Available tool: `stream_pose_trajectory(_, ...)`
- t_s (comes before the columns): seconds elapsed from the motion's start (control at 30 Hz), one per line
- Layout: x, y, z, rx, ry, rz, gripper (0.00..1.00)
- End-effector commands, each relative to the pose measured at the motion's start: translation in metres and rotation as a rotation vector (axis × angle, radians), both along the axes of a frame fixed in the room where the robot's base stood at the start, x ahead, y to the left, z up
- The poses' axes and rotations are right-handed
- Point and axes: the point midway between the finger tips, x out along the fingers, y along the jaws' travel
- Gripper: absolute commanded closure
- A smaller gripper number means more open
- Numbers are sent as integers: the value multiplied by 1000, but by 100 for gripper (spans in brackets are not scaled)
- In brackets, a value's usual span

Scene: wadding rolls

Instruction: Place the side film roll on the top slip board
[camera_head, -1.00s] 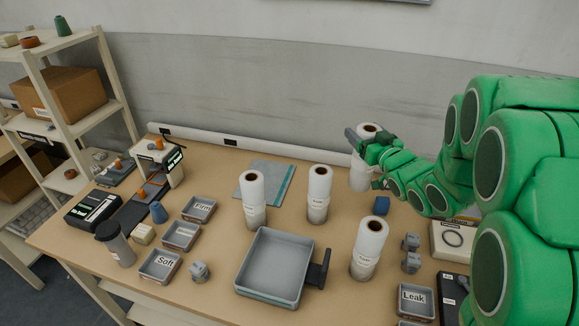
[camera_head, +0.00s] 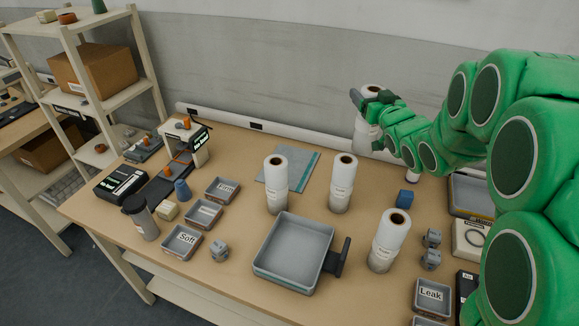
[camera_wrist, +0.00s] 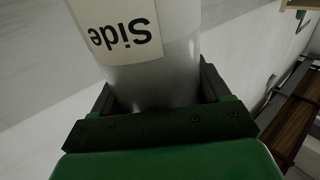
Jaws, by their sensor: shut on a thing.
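The side film roll (camera_head: 364,139) is white with a clear grey lower part. It is upright in my gripper (camera_head: 372,106), raised at the back right of the table. Its label reads "Side", upside down in the wrist view (camera_wrist: 124,35). My gripper, also in the wrist view (camera_wrist: 155,108), is shut around the roll's clear part, with a jaw on each side. A flat grey sheet with a teal strip, probably the slip board (camera_head: 284,168), lies at the back of the table, left of the held roll. Its surface looks bare, though a standing roll overlaps its front in view.
Upright rolls (camera_head: 276,172), (camera_head: 342,172) and (camera_head: 390,237) stand near the sheet and to the right of a grey tray (camera_head: 262,262) with a dark handle. A blue cube (camera_head: 404,199) lies below the held roll. Small labelled bins sit to the left.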

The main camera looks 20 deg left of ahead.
Motion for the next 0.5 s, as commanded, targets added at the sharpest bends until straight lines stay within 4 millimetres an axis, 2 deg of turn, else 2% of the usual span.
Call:
stream_pose_trajectory(0.03,3,14,1,1,-2,4,100)
stream_pose_trajectory(0.5,19,126,3,4,-6,1,100)
